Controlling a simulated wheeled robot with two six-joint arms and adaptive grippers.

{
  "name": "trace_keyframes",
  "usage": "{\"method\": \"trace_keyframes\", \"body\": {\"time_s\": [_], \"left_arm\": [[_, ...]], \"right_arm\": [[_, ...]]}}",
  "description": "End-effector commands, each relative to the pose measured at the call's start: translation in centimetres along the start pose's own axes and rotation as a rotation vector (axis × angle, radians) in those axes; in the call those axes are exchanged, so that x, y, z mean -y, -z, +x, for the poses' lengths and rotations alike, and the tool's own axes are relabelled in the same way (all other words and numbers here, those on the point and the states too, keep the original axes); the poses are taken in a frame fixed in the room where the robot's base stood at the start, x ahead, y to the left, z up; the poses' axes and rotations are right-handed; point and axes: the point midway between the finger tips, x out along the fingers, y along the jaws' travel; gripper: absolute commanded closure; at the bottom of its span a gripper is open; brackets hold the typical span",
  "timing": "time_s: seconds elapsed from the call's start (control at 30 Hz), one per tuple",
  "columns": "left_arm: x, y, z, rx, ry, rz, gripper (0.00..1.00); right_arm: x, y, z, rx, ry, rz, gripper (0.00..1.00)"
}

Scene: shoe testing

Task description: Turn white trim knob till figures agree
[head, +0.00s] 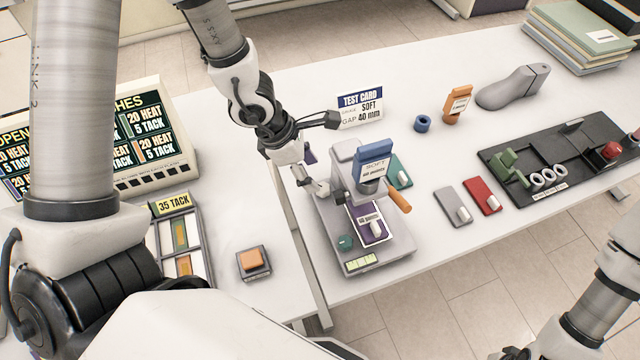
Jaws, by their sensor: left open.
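The grey test machine (395,246) stands near the table's front edge. A small white knob (322,188) shows on its left side. My left gripper (309,176) is open at that knob, pointing down; the wrist partly hides the fingers, and I cannot tell whether they touch it. A yellow-green scale (361,262) is on the machine's front. The test card (361,106) behind reads SOFT, GAP 40 mm. My right gripper is out of frame.
An orange handle (398,201) sticks out at the machine's right. Grey (452,207) and red (482,196) blocks lie further right, before a black tray (545,185). A blue ring (423,123), an orange block (457,104) and a grey shoe last (513,88) stand behind.

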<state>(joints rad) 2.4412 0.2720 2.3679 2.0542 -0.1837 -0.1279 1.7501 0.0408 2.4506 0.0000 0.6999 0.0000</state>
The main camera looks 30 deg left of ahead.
Motion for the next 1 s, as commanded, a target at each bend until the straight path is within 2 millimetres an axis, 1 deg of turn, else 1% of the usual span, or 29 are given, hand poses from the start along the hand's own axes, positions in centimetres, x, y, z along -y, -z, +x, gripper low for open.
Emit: {"method": "trace_keyframes", "body": {"time_s": [0.03,0.07,0.2,0.3,0.4,0.6,0.63,0.67,0.7,0.77,0.8,0.93,1.0], "left_arm": [[0.1,0.2,1.2,-0.005,0.002,0.001,0.41],[0.1,0.3,1.9,-0.006,0.002,0.001,0.41],[0.1,0.1,4.3,-0.006,0.003,0.002,0.41],[0.1,0.1,5.6,-0.005,0.003,0.001,0.41],[0.1,0.1,6.3,-0.003,0.002,0.001,0.41],[0.1,0.1,6.5,-0.002,0.001,0.001,0.41],[0.1,0.1,6.5,-0.002,0.001,0.001,0.48],[0.1,0.1,6.5,-0.002,0.001,0.001,0.59],[0.1,0.1,6.5,-0.002,0.001,0.001,0.73],[0.1,0.1,6.5,-0.002,0.001,0.001,0.94],[0.1,0.1,6.5,-0.003,0.002,0.001,1.0],[0.1,0.1,6.5,-0.003,0.002,0.0,1.0],[0.1,0.2,6.8,-0.002,-0.001,-0.004,1.0]], "right_arm": [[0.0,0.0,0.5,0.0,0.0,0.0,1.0],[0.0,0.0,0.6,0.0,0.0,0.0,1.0],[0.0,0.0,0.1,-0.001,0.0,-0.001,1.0],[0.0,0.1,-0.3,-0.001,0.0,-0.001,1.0],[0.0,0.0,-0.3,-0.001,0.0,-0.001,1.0],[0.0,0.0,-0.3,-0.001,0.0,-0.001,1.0],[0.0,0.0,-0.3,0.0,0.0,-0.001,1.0],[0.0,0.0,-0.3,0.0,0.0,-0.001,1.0],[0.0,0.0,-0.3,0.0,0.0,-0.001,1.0],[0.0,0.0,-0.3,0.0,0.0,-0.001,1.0],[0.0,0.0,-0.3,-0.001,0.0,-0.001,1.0],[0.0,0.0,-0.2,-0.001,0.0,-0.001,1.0],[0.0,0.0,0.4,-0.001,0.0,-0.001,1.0]]}}
